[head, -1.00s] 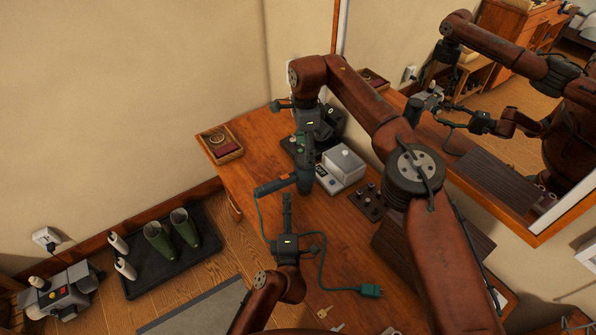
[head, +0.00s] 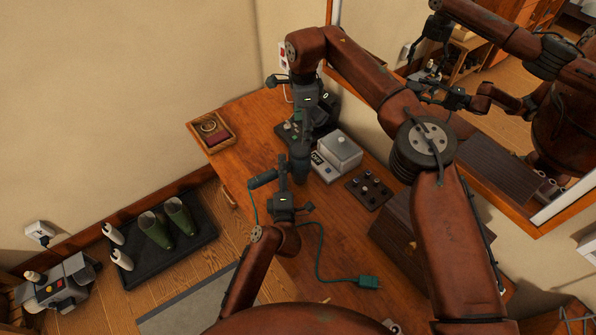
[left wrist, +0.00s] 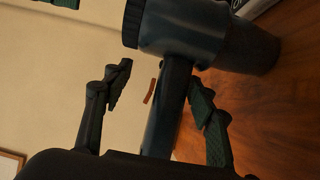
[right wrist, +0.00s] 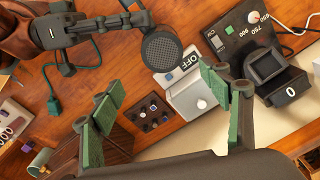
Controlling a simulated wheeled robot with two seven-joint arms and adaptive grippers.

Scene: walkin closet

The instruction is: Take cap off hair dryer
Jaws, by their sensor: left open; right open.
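The dark teal hair dryer (head: 300,166) stands near the table's left edge, its handle (head: 262,179) pointing left. In the right wrist view a round dark mesh end (right wrist: 161,50) faces up; I cannot tell which part is the cap. My left gripper (head: 283,165) is open, with the handle between its fingers (left wrist: 160,95). My right gripper (head: 299,132) is open above the dryer; its fingers (right wrist: 163,108) are apart and empty.
A white-topped box marked OFF (head: 340,152) and a small dark knob panel (head: 369,190) stand right of the dryer. A wooden tray (head: 212,131) sits at the far corner. The dryer's cord ends in a plug (head: 368,282). A mirror is at the right.

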